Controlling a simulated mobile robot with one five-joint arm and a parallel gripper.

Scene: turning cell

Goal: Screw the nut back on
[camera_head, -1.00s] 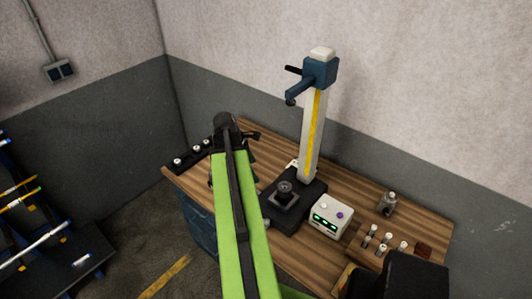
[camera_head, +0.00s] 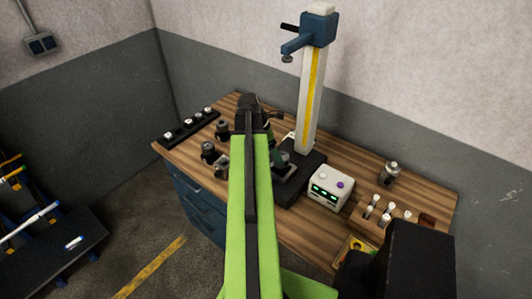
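My gripper (camera_head: 262,112) is at the far end of my green arm, over the wooden bench. The arm hides most of its fingers, so I cannot see whether it is open or holds anything. I cannot make out the nut for certain. Dark cylindrical holders stand left of the arm: one at the front (camera_head: 208,148) and one behind it (camera_head: 222,130), with a smaller grey part (camera_head: 221,169) beside them. A measuring stand has a white column (camera_head: 313,95), a blue head (camera_head: 316,27) and a black base (camera_head: 302,185). A dark round seat (camera_head: 282,158) on the base is partly hidden by my arm.
A black rack (camera_head: 190,127) with white-topped pieces lies at the bench's left. A white box (camera_head: 331,190) with green displays stands right of the base. A metal holder (camera_head: 390,172) and a wooden block (camera_head: 379,222) with several pegs stand further right. Blue drawers (camera_head: 196,207) are below the bench.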

